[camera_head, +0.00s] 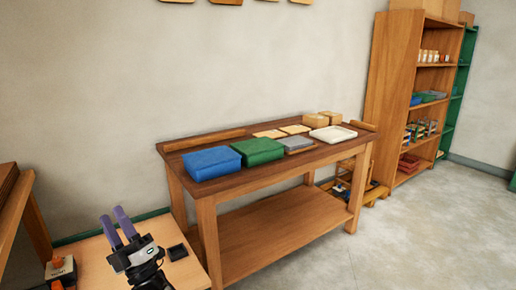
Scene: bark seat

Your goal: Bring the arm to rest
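My gripper (112,213) is at the lower left, with two purple fingers pointing up and slightly left. The fingers stand a little apart, with a narrow gap and nothing visible between them. My gripper shows over a light wooden surface (190,270), in front of the bare wall. The rest of my arm runs out of the bottom of the picture.
A wooden table (290,165) with a lower shelf stands right of my gripper. It bears a blue box (213,163), a green box (258,151) and a white tray (333,134). A small dark block (178,252) lies close by. Open floor (420,235) is at right.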

